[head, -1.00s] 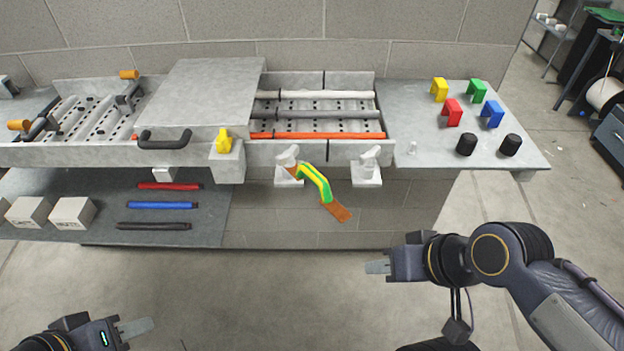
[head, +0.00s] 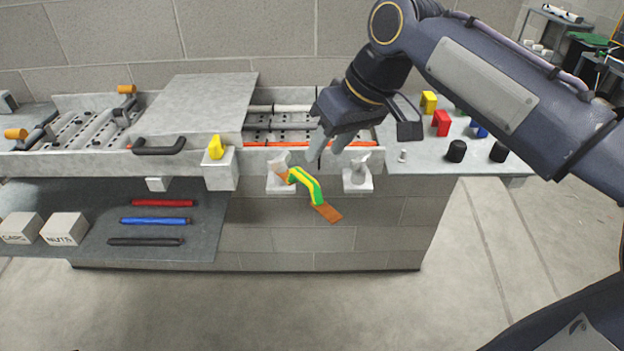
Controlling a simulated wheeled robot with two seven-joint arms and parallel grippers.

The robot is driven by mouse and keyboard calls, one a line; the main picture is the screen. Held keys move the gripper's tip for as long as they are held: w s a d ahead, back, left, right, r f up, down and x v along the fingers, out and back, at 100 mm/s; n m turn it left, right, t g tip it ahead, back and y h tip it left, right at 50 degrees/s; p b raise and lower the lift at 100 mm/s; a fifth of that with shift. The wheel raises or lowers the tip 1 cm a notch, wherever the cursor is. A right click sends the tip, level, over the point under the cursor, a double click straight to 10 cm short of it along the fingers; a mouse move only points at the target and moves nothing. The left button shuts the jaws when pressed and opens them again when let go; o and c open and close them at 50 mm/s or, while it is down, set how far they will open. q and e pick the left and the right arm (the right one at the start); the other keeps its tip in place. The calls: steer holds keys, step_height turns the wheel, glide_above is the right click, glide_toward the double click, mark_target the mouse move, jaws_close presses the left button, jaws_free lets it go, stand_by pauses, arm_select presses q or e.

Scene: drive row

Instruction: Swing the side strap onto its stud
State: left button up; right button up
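The side strap (head: 308,186) is an orange band with a green and yellow middle. Its upper left end is at the left stud (head: 279,161) on the front of the bench. Its free orange end hangs down to the right, below and apart from the right stud (head: 357,177). My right gripper (head: 328,155) is over the front rail, above the strap and between the two studs. Its grey fingers point down and look parted, with nothing between them. My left gripper is out of view.
A yellow catch (head: 216,147) stands on a block left of the strap. The grey cover (head: 196,105) with a black handle lies left. Black knobs (head: 456,151) stand on the right shelf. Colored bars and boxes lie on the lower left shelf (head: 90,255).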

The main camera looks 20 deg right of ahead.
mark_target(307, 176)
steer(key=x, duration=0.7)
steer(key=shift+w+a+f, duration=0.15)
steer(key=shift+w+f, duration=0.05)
steer(key=shift+f, duration=0.05)
jaws_close()
